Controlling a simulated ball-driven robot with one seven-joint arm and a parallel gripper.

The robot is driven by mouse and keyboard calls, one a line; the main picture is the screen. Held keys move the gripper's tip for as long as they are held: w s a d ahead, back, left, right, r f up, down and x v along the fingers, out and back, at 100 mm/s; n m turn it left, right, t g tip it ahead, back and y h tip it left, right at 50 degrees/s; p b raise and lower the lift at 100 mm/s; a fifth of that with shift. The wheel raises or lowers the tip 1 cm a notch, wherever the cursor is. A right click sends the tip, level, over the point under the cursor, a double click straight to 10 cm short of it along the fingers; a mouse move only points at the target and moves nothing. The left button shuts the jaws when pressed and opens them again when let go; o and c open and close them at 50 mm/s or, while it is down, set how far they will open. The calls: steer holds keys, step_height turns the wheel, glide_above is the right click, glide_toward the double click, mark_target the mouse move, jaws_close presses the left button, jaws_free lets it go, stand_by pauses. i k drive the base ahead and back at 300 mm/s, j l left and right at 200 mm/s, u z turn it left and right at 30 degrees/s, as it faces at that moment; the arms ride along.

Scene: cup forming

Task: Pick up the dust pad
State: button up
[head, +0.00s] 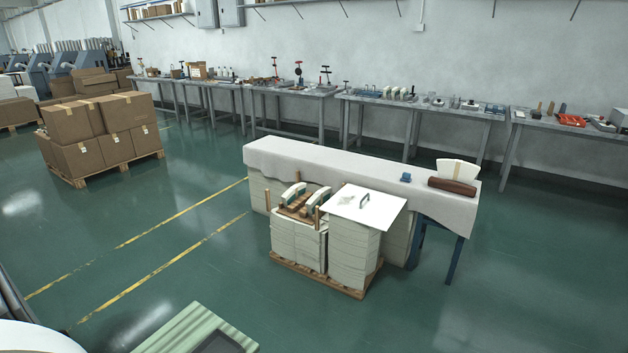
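A thin white square sheet (368,203) lies flat on top of the right paper stack (352,247) on a wooden pallet. It looks like the dust pad, though I cannot be sure. A small dark handle-like loop (364,200) and a grey smudge show on its top. Its corners reach past the edges of the stack. My gripper is not in view.
Left of the sheet, a lower stack (298,242) bears brown and white curved pieces. Behind stands a cloth-covered table (330,160) with a blue item (405,177) and a brown roll (452,186). A pale green ribbed thing (180,332) is near.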

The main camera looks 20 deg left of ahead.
mark_target(406, 177)
steer(key=i+l+u, duration=0.1)
steer(key=i+u, duration=0.3)
steer(key=i+l+u, duration=0.2)
steer(key=u, duration=0.2)
steer(key=i+l+u, duration=0.15)
steer(key=i+l, duration=0.35)
steer(key=i+l+u, duration=0.15)
steer(key=i+l, duration=0.3)
steer(key=l, duration=0.15)
steer(key=i+l+u, duration=0.15)
steer(key=i+l, duration=0.3)
steer(key=l, duration=0.15)
steer(key=i+l, duration=0.25)
steer(key=l, duration=0.15)
steer(key=i+l, duration=0.5)
steer(key=l, duration=0.25)
